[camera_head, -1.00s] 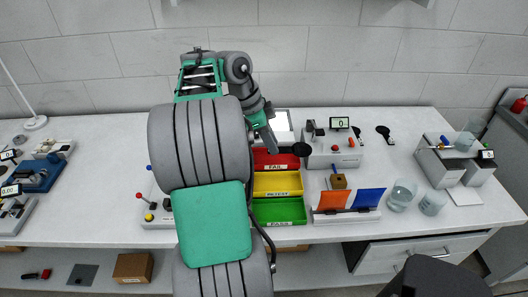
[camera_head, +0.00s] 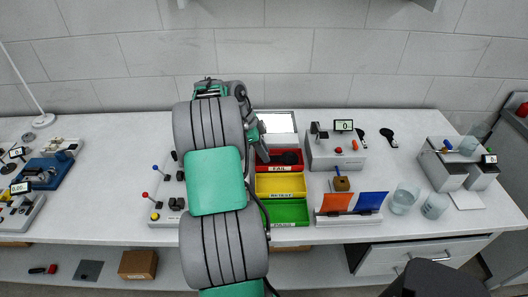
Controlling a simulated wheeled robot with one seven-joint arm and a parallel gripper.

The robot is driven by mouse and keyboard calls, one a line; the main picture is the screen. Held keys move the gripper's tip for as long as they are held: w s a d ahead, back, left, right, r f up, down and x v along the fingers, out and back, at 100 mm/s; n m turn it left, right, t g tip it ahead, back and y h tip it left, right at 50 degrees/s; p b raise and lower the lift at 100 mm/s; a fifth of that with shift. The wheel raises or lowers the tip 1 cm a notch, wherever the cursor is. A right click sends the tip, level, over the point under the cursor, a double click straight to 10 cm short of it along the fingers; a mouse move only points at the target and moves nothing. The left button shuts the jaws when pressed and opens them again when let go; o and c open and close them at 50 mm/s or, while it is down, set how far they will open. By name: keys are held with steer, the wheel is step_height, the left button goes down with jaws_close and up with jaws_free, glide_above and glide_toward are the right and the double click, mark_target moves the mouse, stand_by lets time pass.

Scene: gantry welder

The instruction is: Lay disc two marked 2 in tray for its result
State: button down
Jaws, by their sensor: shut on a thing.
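My gripper (camera_head: 263,151) is at the left end of the red tray, partly hidden by my own arm. It is shut on a black disc (camera_head: 288,158), which shows to the right of its fingers, over the red tray. No number can be read on the disc, and I cannot tell whether it touches the tray. The red tray (camera_head: 297,169) is labelled FAIL. The yellow tray (camera_head: 281,184) in front of it seems to read RETEST. The green tray (camera_head: 286,212) is nearest the front; its label is too small to read.
A grey device with a small display (camera_head: 335,150) stands right of the trays. An orange and blue folder stand (camera_head: 347,205) and glass beakers (camera_head: 404,198) are farther right. A lever box (camera_head: 167,205) stands left of my arm. A white framed panel (camera_head: 279,126) lies behind the trays.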

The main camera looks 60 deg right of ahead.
steer(key=shift+f+b, duration=0.5)
steer(key=shift+f, duration=0.1)
steer(key=c, duration=1.2)
jaws_free()
steer(key=shift+r, duration=0.1)
steer(key=shift+r+p, duration=0.3)
steer(key=shift+p, duration=0.1)
steer(key=p+v, duration=0.3)
steer(key=v, duration=0.9)
steer(key=w+a+r+n+t+h, duration=0.2)
steer(key=w+a+r+n, duration=0.4)
steer(key=w+a+n, duration=0.4)
steer(key=a+n+t+y, duration=0.2)
steer(key=a+n+t, duration=0.3)
steer(key=a+n, duration=1.45)
steer(key=s+a+f, duration=0.1)
steer(key=a, duration=0.5)
steer(key=s+a+f+n+y, duration=0.1)
steer(key=a+f, duration=0.1)
steer(key=a, duration=0.3)
steer(key=s+a+f+t+y, duration=0.1)
steer(key=a, duration=0.5)
steer(key=shift+s+a+f, duration=0.15)
steer(key=shift+s+a, duration=0.15)
steer(key=shift+s, duration=0.1)
